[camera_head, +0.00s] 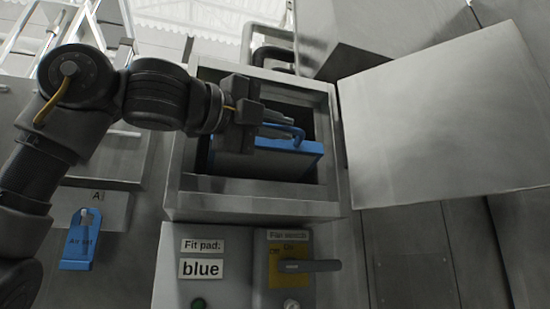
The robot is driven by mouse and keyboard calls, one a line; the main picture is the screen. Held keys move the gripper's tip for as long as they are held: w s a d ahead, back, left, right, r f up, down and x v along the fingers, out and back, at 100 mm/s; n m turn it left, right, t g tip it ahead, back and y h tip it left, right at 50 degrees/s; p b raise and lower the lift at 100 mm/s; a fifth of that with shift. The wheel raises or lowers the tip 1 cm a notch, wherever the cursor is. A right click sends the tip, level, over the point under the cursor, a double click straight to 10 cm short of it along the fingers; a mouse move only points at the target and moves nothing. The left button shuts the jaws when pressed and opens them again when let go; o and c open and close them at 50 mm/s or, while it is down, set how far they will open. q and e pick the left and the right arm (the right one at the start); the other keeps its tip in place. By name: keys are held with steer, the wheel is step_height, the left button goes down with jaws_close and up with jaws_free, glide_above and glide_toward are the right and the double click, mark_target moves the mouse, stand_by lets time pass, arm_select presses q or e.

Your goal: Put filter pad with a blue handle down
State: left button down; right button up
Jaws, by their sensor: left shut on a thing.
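The filter pad (258,158) has a grey face, a blue edge and a blue handle (285,130). It sits tilted inside the mouth of an open metal box (250,206). My left gripper (262,117) comes in from the left above the box and is shut on the blue handle. The gripper hides part of the handle and the pad's upper left. I cannot tell whether the pad touches the box floor. My right gripper does not show.
The box's lid (445,120) stands open at the right. Below the box are a sign (202,268) reading "Fit pad: blue" and a switch with a dark lever (310,266). A blue tag (79,240) hangs at the lower left. Pipes (272,52) run behind the box.

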mark_target(276, 146)
arm_select(q)
steer(key=shift+s+f, duration=0.2)
steer(key=shift+f, duration=0.05)
steer(key=f, duration=0.1)
steer(key=w+f, duration=0.1)
steer(key=shift+a+f, duration=0.15)
steer(key=shift+f, duration=0.2)
steer(key=shift+f+p, duration=0.35)
steer(key=shift+f, duration=0.4)
steer(key=c, duration=1.5)
jaws_free()
steer(key=shift+o, duration=0.2)
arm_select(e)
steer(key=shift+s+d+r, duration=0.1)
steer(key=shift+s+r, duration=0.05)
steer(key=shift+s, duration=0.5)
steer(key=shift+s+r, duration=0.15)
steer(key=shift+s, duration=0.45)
arm_select(q)
steer(key=b+v, duration=0.6)
steer(key=v, duration=0.6)
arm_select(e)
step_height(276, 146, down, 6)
